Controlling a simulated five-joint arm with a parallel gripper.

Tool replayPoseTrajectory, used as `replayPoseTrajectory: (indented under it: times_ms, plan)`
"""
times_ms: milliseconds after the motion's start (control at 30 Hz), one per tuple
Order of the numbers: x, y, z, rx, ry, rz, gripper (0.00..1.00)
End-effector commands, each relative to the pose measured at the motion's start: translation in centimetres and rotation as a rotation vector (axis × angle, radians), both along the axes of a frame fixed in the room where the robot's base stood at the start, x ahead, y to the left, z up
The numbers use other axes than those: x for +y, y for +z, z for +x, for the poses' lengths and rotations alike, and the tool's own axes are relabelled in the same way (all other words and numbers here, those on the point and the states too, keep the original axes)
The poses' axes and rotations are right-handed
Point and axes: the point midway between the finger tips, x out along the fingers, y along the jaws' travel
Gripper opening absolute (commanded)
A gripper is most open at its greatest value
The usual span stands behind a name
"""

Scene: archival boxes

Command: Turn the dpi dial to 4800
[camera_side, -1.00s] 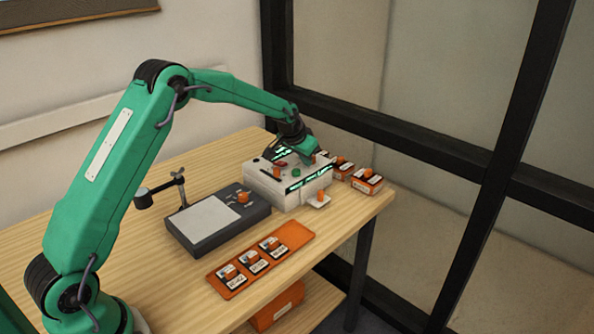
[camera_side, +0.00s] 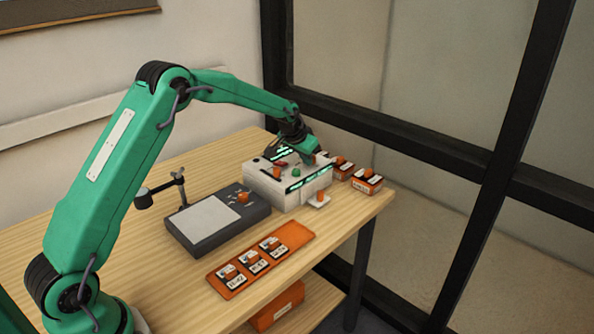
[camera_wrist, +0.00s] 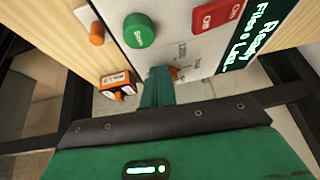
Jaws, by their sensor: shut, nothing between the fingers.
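The white scanner box (camera_side: 262,186) stands near the table's far right corner. Its top has a green button (camera_wrist: 139,30), a red button (camera_wrist: 215,14) and a dark screen reading "Ready". A small orange knob (camera_wrist: 174,72) with printed marks around it sits by the scanner's edge in the wrist view; it looks like the dpi dial, but the numbers are too small to read. My gripper (camera_wrist: 159,72) is shut, with its fingertips at this knob and hiding most of it. I cannot tell the knob's setting or whether the fingers touch it.
A dark flatbed unit (camera_side: 187,236) with a pale panel and another orange knob (camera_side: 243,197) stands left of the scanner. Orange boxes (camera_side: 367,185) sit right of the scanner, near the table edge.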

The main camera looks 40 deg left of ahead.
Motion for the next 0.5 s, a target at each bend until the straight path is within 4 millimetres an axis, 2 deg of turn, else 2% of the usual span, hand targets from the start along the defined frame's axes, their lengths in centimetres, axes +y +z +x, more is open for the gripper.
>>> replayPoseTrajectory:
  times_ms: [500]
  plan:
    - [0.9, 0.03, -0.16, -0.001, 0.005, 0.005, 0.0]
